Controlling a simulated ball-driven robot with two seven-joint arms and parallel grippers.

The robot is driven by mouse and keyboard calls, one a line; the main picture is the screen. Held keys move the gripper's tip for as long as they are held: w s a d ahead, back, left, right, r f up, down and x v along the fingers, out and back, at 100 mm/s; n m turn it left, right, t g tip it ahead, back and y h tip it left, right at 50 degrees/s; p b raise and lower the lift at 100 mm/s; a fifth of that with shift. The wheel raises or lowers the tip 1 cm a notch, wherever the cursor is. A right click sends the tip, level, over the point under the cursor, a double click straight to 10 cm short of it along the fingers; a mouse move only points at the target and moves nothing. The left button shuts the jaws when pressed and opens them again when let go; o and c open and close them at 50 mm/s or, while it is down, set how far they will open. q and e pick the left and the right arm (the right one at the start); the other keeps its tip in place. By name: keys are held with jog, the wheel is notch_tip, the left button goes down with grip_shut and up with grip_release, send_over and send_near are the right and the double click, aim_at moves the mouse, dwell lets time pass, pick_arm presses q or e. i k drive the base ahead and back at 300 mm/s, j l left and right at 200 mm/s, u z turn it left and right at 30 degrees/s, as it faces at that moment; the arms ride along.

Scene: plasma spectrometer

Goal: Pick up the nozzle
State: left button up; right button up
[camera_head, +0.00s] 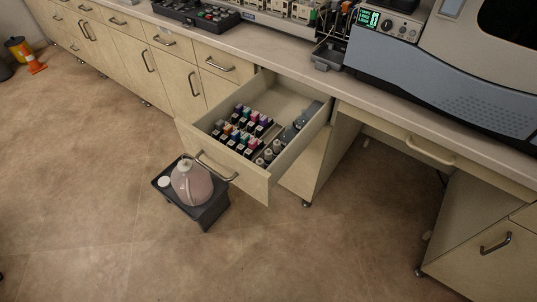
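An open drawer (222,165) juts out from the bench. It holds rows of small dark bottles (243,129) with coloured tops. Several grey-white cylindrical pieces (268,154) stand at its front right, and a dark strip with grey parts (300,122) lies along its right side. I cannot tell which piece, if any, is the nozzle; the parts are too small. Neither of my grippers is in view.
A jug of pinkish liquid (191,187) stands on a black stand (207,216) below the drawer front. A large grey-blue instrument (440,85) sits on the bench at right. The foreground floor is clear.

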aim_at(267, 153)
jog(key=i+j+z, duration=0.4)
jog(key=j, duration=0.2)
jog(key=i+j+z, duration=0.1)
jog(key=j+z, duration=0.15)
jog(key=i+j+z, duration=0.2)
jog(key=j, duration=0.25)
jog(key=j+z, duration=0.2)
jog(key=j, duration=0.15)
